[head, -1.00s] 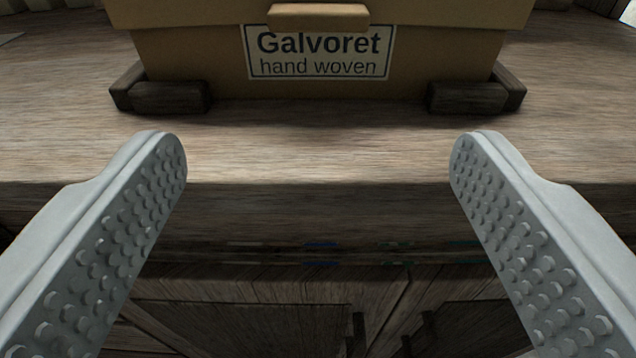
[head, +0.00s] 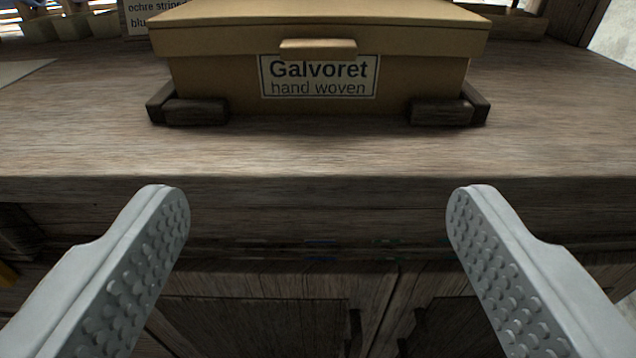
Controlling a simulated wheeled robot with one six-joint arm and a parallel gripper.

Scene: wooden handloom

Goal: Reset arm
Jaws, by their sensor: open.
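My gripper (head: 318,202) is open and empty, its two grey studded fingers wide apart. It is in front of the wooden cabinet's front edge, with nothing between the fingers. Beyond it, a closed tan box (head: 215,82) with a lid tab and a label reading "Galvoret hand woven" sits on the wooden top (head: 318,150). The fingers are apart from the box.
Dark corner blocks (head: 195,111) and (head: 442,112) stand at the box's front corners. Cabinet doors with dark handles (head: 354,330) are below the top. A card with text (head: 137,17) stands behind the box at the left.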

